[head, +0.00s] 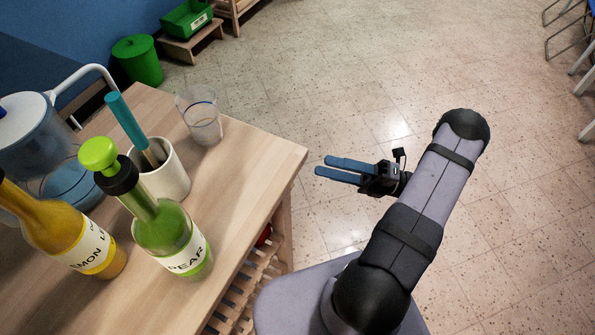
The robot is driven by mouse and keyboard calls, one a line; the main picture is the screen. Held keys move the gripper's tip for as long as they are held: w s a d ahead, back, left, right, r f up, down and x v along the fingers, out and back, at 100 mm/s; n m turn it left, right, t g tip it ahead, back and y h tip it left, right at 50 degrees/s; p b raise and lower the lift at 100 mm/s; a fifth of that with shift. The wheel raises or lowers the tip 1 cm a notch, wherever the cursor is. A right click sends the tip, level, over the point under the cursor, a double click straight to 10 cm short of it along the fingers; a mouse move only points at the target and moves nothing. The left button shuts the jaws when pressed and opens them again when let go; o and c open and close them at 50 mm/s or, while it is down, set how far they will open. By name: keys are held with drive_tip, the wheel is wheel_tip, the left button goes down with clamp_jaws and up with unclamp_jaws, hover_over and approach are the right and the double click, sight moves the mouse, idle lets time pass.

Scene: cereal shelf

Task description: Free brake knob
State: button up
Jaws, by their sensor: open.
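I cannot make out a brake knob in the head view. My gripper (323,166) is at the centre, over the floor, to the right of the wooden table (262,150). Its two blue fingers point left toward the table's edge. They are slightly apart with nothing between them. The gripper touches nothing. A blue and white device (30,135) with a curved white handle stands at the table's left end and is cut off by the frame edge. Much of it is out of view or hidden behind the bottles.
A green PEAR bottle (160,237) with a round green top and a yellow LEMON bottle (58,232) stand in front. A white cup (170,180) holds a teal-handled tool (126,122). A clear glass (203,122) stands near the far edge. The floor right of the table is open.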

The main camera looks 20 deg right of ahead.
wheel_tip(320, 180, down, 6)
drive_tip(key=a+m+g+h, duration=0.2)
drive_tip(key=m+h, duration=0.1)
drive_tip(key=h, duration=0.1)
drive_tip(key=x, duration=0.6)
drive_tip(key=shift+a+t, duration=0.3)
drive_tip(key=shift+a, duration=0.15)
drive_tip(key=shift+f, duration=0.1)
drive_tip(key=c, duration=1.1)
